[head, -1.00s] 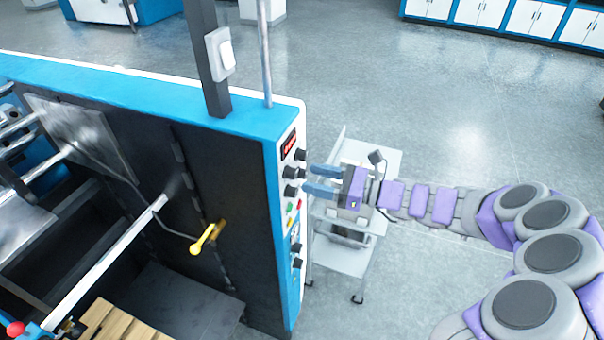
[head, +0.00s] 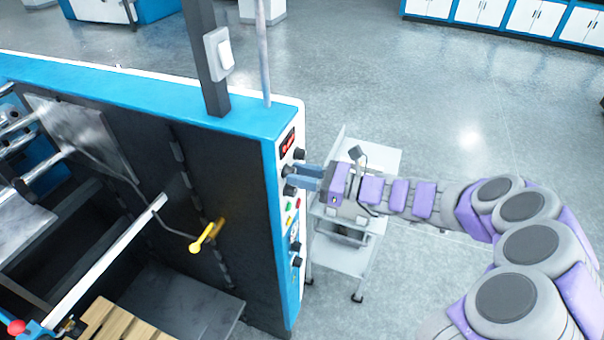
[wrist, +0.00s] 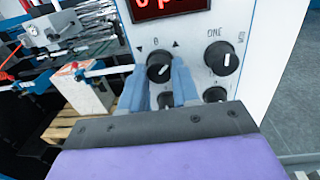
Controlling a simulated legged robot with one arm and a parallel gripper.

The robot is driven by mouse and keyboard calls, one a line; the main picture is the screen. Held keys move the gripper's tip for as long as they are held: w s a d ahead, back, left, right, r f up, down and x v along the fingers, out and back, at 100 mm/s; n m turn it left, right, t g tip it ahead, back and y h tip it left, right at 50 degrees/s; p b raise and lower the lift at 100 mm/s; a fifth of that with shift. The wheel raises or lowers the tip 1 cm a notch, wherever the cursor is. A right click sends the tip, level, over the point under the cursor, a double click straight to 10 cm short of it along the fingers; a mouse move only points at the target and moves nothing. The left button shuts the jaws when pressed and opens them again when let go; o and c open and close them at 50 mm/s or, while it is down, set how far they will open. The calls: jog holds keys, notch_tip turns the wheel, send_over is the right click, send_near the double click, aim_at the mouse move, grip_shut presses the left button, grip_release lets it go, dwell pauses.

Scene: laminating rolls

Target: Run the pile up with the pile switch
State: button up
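The control panel (head: 291,200) is on the end face of the blue and black machine (head: 190,110). In the wrist view, a black knob (wrist: 159,67) with a white pointer sits below a "0" mark and arrowheads. I take it for the pile switch. Its pointer is tilted. My gripper (wrist: 161,72) has its two blue fingers apart, one on each side of this knob. I cannot tell whether they touch it. In the head view, my gripper (head: 296,177) reaches the panel from the right, and its fingertips hide part of the knobs there.
Other black knobs (wrist: 223,62) sit close to the right and below on the panel, under a red display (wrist: 168,4). A white trolley (head: 385,160) stands beneath my arm. A wooden pallet (head: 115,322) lies inside the machine. Open floor lies to the right.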

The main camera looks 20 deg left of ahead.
grip_shut()
jog(key=shift+w+b, duration=0.1)
jog(key=shift+b, duration=0.2)
jog(key=shift+n+b, duration=3.75)
jog(key=shift+n, duration=0.45)
jog(key=shift+h, duration=0.3)
